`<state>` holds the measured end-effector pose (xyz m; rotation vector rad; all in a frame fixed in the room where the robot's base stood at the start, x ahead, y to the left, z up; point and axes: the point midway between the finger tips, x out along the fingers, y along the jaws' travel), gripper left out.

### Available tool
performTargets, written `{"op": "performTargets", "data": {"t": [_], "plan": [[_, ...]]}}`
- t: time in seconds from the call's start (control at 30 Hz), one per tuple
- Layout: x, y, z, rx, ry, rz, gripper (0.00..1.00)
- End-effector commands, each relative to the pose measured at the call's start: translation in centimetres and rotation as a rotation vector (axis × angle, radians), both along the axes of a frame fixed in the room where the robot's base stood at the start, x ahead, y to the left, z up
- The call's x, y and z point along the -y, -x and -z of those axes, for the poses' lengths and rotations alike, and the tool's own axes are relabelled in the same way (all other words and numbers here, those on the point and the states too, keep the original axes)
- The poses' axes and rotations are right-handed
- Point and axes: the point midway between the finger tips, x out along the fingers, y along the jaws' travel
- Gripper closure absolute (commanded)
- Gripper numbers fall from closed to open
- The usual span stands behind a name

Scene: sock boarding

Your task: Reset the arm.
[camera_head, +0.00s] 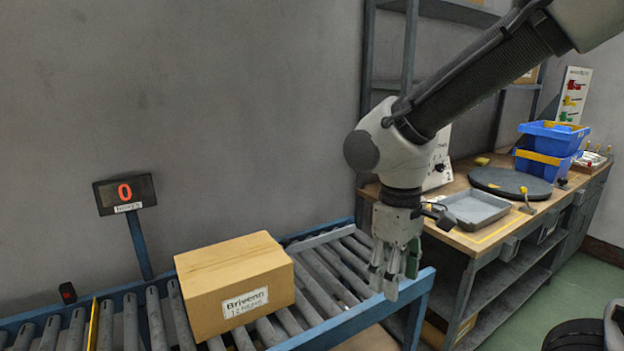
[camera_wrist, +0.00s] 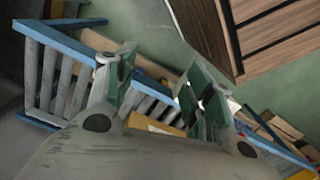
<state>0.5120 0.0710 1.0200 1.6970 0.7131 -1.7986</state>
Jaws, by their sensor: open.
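My gripper (camera_head: 391,277) hangs from my arm, pointing down, over the right end of the roller conveyor (camera_head: 318,327). It is empty. In the wrist view my gripper (camera_wrist: 160,95) shows its two fingers with green pads spread apart, and blue conveyor rails (camera_wrist: 60,38) behind them. A closed cardboard box (camera_head: 235,283) with a white label sits on the rollers to the left of my gripper, apart from it.
To the right, a workbench (camera_head: 463,240) holds a grey tray (camera_head: 474,208), a round dark turntable (camera_head: 510,182) and blue bins (camera_head: 545,165).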

Motion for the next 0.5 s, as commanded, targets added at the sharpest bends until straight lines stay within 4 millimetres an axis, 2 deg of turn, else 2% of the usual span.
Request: {"op": "performTargets", "data": {"t": [0.03, 0.2, 0.33, 0.4, 0.5], "plan": [[3.2, -0.1, -1.6, 0.031, -0.028, 0.093, 0.47], [12.3, 1.5, -5.4, 0.151, -0.104, 0.384, 0.47], [17.3, 3.3, -7.7, 0.274, -0.152, 0.576, 0.47], [19.2, 4.1, -8.7, 0.334, -0.167, 0.655, 0.47], [20.9, 4.8, -9.8, 0.392, -0.177, 0.734, 0.47]]}}
